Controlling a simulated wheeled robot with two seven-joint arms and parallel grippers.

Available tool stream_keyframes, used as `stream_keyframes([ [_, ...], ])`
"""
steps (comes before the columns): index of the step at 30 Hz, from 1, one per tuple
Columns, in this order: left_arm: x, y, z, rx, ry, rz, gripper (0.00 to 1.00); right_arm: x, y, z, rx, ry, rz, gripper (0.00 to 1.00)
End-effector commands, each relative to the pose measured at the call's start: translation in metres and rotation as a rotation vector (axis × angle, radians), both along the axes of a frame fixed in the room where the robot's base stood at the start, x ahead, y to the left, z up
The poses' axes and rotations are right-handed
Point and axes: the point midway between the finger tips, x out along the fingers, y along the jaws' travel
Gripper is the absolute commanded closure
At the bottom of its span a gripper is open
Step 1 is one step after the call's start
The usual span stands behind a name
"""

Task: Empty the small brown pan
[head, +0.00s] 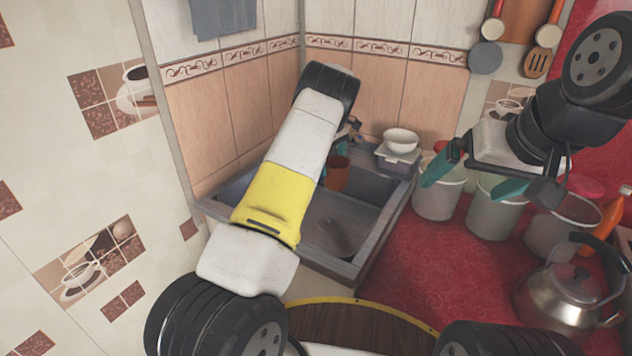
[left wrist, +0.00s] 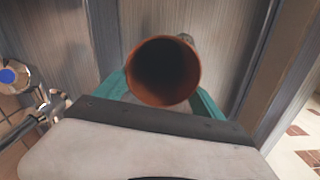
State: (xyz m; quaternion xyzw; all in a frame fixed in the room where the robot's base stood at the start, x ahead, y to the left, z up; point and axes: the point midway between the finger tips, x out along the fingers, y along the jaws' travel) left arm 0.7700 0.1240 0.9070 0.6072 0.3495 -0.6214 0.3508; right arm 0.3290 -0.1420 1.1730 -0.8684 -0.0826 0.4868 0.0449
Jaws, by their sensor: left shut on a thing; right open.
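The small brown pan (head: 338,178) shows over the sink (head: 345,232) in the head view, partly hidden by my left arm. In the left wrist view the pan (left wrist: 163,72) has its round mouth towards the camera. Its inside is dark, and I cannot tell if anything is in it. My left gripper (left wrist: 163,95) is shut on the pan, with a teal finger on each side. In the head view this gripper is mostly hidden behind my arm. My right gripper (head: 472,178) is open and empty, above the pots right of the sink.
A white bowl (head: 400,140) sits on a container at the sink's back right corner. Several pale pots (head: 437,196) and a steel kettle (head: 558,298) stand on the red counter (head: 420,265). A tap (left wrist: 45,110) is left in the wrist view. The counter's middle is clear.

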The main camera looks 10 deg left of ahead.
Motion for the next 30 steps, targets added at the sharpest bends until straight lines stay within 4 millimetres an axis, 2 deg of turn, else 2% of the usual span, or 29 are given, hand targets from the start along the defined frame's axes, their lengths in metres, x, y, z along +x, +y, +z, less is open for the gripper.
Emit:
stream_keyframes([
  [15,0.004,-0.005,-0.002,-0.006,-0.006,0.030,0.95,0.000,0.000,0.000,0.000,0.000,0.000,0.00],
  [29,-0.010,0.007,0.021,-0.131,-0.141,0.034,0.95,0.000,0.000,0.000,0.000,0.000,0.000,0.00],
  [30,-0.012,0.008,0.009,-0.150,-0.151,0.034,0.95,0.000,0.000,0.000,0.000,0.000,0.000,0.00],
])
